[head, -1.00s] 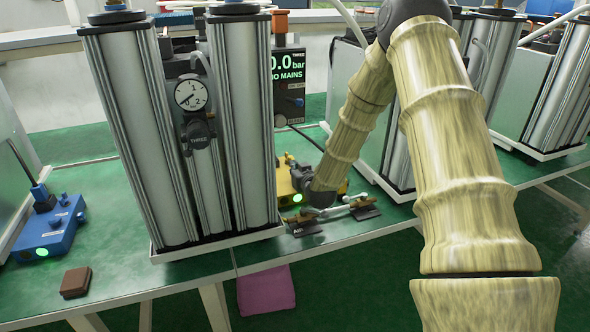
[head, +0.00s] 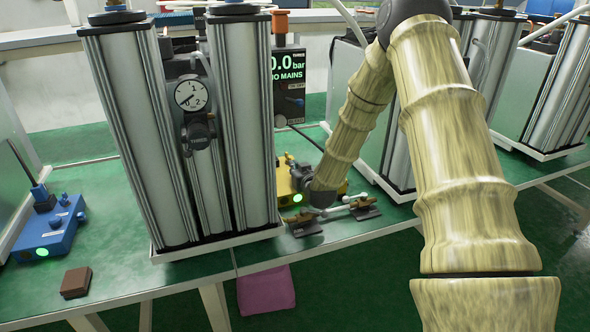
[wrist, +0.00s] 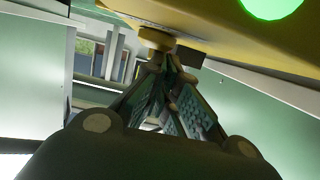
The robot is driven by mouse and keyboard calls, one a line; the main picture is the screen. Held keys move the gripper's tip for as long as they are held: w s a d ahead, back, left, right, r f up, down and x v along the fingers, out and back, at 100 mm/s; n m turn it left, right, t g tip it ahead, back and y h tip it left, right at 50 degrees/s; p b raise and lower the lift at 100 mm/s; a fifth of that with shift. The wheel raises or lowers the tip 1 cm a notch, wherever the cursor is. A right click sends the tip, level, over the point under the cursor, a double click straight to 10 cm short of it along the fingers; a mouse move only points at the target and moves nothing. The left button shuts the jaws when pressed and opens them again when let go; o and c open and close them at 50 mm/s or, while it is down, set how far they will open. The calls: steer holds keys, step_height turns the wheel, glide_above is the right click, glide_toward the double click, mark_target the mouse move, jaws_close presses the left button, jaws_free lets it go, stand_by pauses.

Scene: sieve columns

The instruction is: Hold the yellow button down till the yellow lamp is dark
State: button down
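The yellow box (head: 284,186) sits on the green bench behind my forearm, partly hidden by my gripper. Its round lamp (head: 297,198) glows bright green; it also shows lit at the top of the wrist view (wrist: 271,4). A round yellowish knob, seemingly the button (wrist: 156,38), juts from the box in the wrist view. My gripper (wrist: 166,62) has its fingers together, with nothing seen between them. Its tips are at or very close to the knob; I cannot tell whether they touch it or whether it is pressed. In the head view my gripper's fingertips are hidden.
Metal twin columns with a gauge (head: 191,95) stand left of my gripper. A small pipe fitting with a valve (head: 335,210) lies in front of it. A blue box (head: 50,232) with a green lamp and a brown block (head: 75,283) are at the far left. A display (head: 289,85) stands behind.

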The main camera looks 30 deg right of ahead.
step_height(320, 180, up, 3)
steer(key=shift+s+r+p, duration=0.1)
steer(key=shift+r+p, duration=0.1)
steer(key=shift+p, duration=0.95)
steer(key=b+v, duration=0.1)
steer(key=v, duration=0.9)
steer(key=shift+r, duration=0.2)
